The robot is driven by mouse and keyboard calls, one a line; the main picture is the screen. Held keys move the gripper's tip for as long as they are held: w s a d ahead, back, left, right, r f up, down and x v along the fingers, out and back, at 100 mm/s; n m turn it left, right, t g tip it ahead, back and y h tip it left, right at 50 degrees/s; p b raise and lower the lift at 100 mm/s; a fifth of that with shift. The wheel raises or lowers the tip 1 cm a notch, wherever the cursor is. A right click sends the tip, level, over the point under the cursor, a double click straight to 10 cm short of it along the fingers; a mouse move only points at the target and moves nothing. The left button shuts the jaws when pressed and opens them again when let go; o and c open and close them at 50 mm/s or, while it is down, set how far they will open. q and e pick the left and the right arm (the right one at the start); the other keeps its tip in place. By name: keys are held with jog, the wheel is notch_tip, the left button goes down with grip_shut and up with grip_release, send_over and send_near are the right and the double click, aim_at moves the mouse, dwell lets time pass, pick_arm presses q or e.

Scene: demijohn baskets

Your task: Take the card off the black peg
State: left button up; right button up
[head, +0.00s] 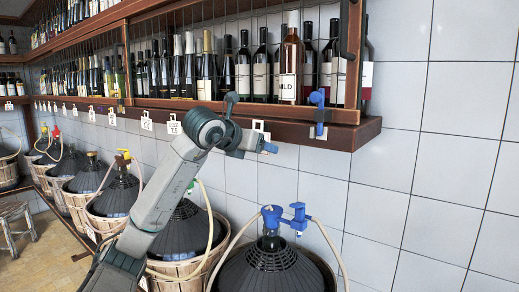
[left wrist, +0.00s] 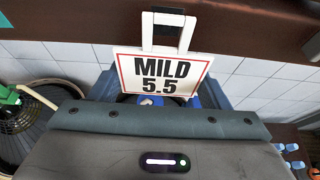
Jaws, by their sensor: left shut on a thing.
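The white card (left wrist: 163,72) reads "MILD 5.5" in black with a red border in the left wrist view. Its white handle reaches up to the brown shelf edge, and a dark piece, which looks like the black peg (left wrist: 167,31), shows inside the handle. My left gripper (head: 268,147) is at the shelf's front edge in the head view, shut on the card's lower part; blue finger parts show behind and beside the card. In the head view only the card's white handle (head: 260,126) shows above the gripper. My right gripper is not in view.
The wooden shelf (head: 340,137) holds many bottles behind wire mesh. More white cards (head: 174,127) hang along its edge to the left. A blue fitting (head: 317,98) sits at its right end. Below stand demijohns in baskets, the nearest (head: 270,270) with blue taps. The tiled wall at right is clear.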

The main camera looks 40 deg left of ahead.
pick_arm(q)
jog(key=shift+s, duration=0.3)
jog(key=f+b+v, duration=0.1)
jog(key=b+v, duration=0.3)
jog(key=v, duration=0.2)
jog(key=shift+s, duration=0.6)
dwell(0.8)
jog(key=shift+d, duration=0.1)
